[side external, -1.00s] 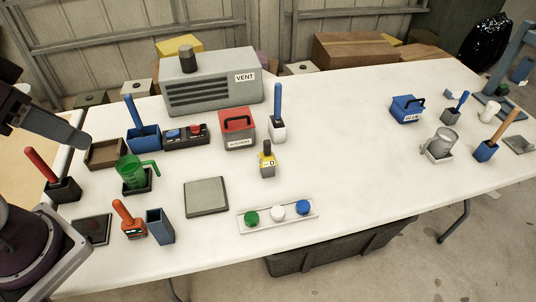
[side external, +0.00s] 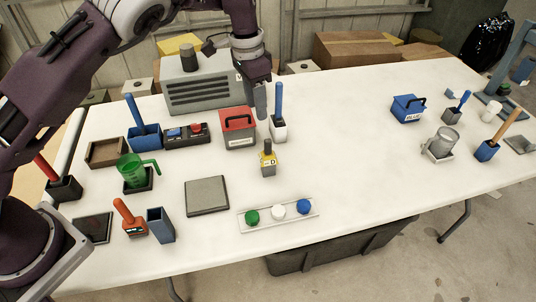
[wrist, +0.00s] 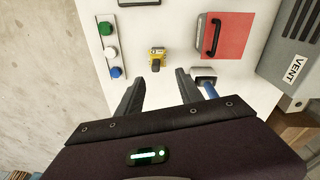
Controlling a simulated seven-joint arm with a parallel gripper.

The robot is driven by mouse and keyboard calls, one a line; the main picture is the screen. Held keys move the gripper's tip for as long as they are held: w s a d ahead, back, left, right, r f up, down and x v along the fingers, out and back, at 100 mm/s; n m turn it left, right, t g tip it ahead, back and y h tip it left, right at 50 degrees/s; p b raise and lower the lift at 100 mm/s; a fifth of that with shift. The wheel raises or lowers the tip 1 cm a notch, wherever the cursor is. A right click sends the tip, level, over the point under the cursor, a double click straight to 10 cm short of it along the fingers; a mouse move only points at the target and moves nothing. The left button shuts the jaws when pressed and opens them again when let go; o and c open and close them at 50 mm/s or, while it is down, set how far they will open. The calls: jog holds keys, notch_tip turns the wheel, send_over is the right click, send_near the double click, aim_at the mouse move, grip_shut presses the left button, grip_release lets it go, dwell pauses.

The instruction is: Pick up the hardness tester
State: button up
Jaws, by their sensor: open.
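The hardness tester looks to be the small yellow block with a dark grey top and a "D" label (side external: 268,160). It stands upright on the white table, right of centre-front of the red-lidded box. In the wrist view the yellow tester (wrist: 157,57) lies just beyond the fingertips, roughly in line with the gap between them. My gripper (side external: 261,112) hangs pointing down above the table, behind the tester and apart from it. In the wrist view my gripper (wrist: 158,80) is open with nothing between its fingers.
A blue-handled tool in a white holder (side external: 278,128) stands close to my gripper's right. The red-lidded box (side external: 237,130) is to its left, the grey VENT box (side external: 190,95) behind. A button tray (side external: 264,220) and grey plate (side external: 206,195) lie in front.

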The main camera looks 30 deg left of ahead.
jog(key=m+y, duration=0.1)
jog(key=m, duration=0.1)
send_over(268, 140)
jog(key=f, duration=0.6)
jog(key=shift+w+a, duration=0.25)
jog(key=shift+a, duration=0.05)
jog(key=f, duration=0.7)
jog(key=shift+s+d+f, duration=0.2)
jog(key=shift+d+f, duration=0.05)
grip_shut()
